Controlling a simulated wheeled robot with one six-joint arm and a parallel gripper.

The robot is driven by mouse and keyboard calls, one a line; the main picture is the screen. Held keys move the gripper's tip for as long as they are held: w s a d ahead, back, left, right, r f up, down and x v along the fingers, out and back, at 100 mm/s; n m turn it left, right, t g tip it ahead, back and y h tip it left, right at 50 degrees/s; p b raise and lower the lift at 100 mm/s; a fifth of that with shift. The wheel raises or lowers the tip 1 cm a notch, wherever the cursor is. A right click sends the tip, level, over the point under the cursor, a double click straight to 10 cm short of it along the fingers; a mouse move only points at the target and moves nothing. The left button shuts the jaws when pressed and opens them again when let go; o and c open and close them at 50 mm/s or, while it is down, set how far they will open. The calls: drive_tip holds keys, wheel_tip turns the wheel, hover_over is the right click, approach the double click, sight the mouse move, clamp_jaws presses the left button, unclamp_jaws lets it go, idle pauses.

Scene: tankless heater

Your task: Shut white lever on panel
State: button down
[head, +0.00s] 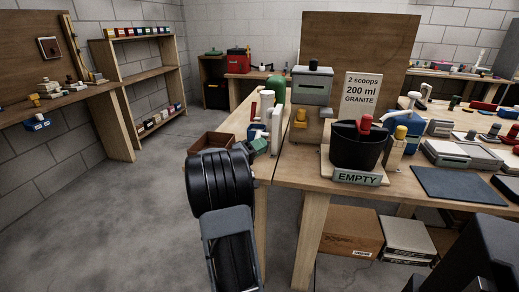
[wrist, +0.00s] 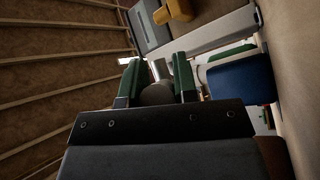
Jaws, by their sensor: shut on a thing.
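My gripper (head: 258,146) is at the left edge of the workbench, beside a group of white upright parts. In the wrist view its green fingers (wrist: 157,82) are closed around a pale grey-white piece (wrist: 159,70), which appears to be the white lever. Its lower part is rounded and shadowed between the fingers. A narrow white panel (wrist: 218,32) lies just beyond the fingers; in the head view a white upright panel (head: 277,125) stands right of the gripper. How the lever joins the panel is hidden.
A blue block (wrist: 240,78) is close right of the fingers in the wrist view. A grey machine with a yellow knob (head: 300,118) and a black bucket (head: 355,150) stand to the right. A brown open box (head: 212,142) is left of the gripper. The floor at left is clear.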

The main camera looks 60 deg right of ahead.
drive_tip(key=c, duration=0.9)
unclamp_jaws()
drive_tip(key=v, duration=1.3)
drive_tip(key=shift+w+a+f, duration=0.15)
drive_tip(key=shift+a, duration=0.2)
